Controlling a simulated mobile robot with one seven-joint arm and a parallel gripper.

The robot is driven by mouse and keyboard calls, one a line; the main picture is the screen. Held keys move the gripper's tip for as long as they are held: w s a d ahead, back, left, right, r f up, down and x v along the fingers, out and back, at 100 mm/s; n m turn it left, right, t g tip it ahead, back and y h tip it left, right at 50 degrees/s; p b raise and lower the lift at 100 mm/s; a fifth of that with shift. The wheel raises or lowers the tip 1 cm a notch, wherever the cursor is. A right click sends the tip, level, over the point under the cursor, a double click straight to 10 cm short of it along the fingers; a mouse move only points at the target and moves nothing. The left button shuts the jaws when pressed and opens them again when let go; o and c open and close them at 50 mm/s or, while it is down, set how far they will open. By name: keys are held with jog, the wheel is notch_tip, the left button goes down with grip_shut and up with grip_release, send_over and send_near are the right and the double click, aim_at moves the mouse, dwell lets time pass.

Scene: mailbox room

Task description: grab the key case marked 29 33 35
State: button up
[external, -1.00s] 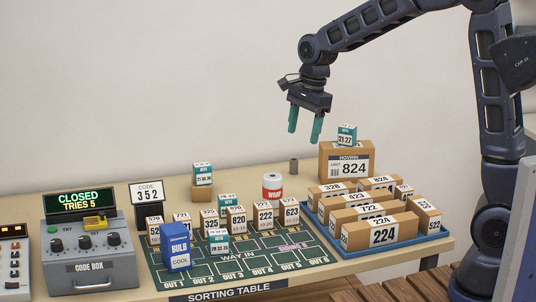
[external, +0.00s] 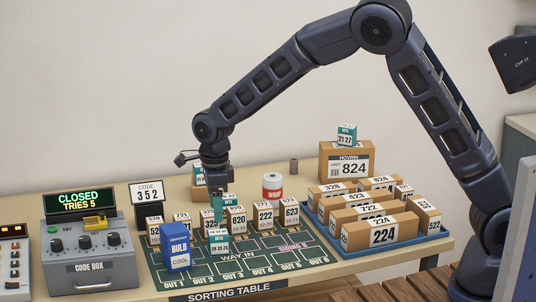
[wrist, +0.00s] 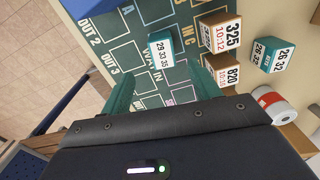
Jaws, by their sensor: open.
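The key case marked 29 33 35 (external: 219,244) is a small teal box with a white label. It stands on the green sorting mat near WAY IN, in front of the small brown boxes. In the wrist view the case (wrist: 160,54) shows its label just beyond my fingertips, about midway between them sideways. My gripper (external: 217,212) points down, close above or behind the case; the exact gap is hard to tell. In the wrist view my gripper (wrist: 161,86) has its two teal fingers wide apart with nothing between them.
Brown boxes 325 (wrist: 220,35) and 820 (wrist: 218,76) stand close to the right finger in the wrist view. Another teal case, marked 26 32 (wrist: 274,56), is further right. A blue BULB box (external: 176,250) stands left of the target. A blue tray (external: 420,240) holds several parcels.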

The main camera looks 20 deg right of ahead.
aim_at(218, 231)
jog(key=f, duration=1)
jog(key=shift+w+d+f, duration=0.1)
jog(key=shift+w+d, duration=0.05)
jog(key=shift+w, duration=0.05)
jog(key=shift+c, duration=0.4)
jog(key=c, duration=1)
